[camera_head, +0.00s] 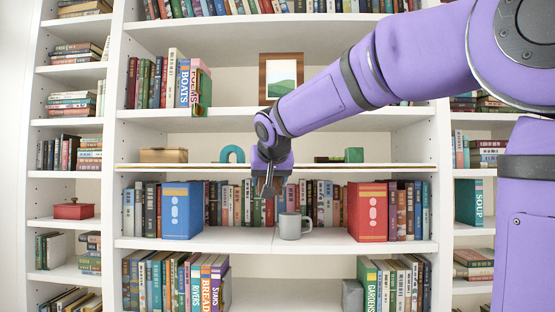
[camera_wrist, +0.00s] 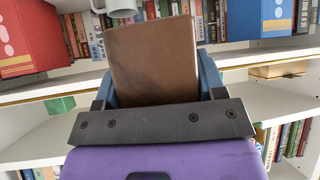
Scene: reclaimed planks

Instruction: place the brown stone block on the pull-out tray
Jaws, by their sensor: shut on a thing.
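The brown stone block (camera_wrist: 152,58) is held between the fingers of my gripper (camera_wrist: 155,88) in the wrist view, its broad flat face toward the camera. In the head view my gripper (camera_head: 267,186) points down in front of the shelves, and the block is mostly hidden by the fingers. The pull-out tray (camera_head: 210,168) looks to be the thin pale board across the middle bay. It carries a tan box (camera_head: 163,155) at left, a blue arch (camera_head: 232,154) and a green block (camera_head: 354,155) at right. My gripper's fingers appear lower than the tray's front edge.
A grey mug (camera_head: 290,226) stands on the shelf below, between a blue box file (camera_head: 182,210) and a red box file (camera_head: 367,211). Rows of books fill that shelf behind. A framed picture (camera_head: 281,78) stands on the shelf above. My arm crosses in front of the right side.

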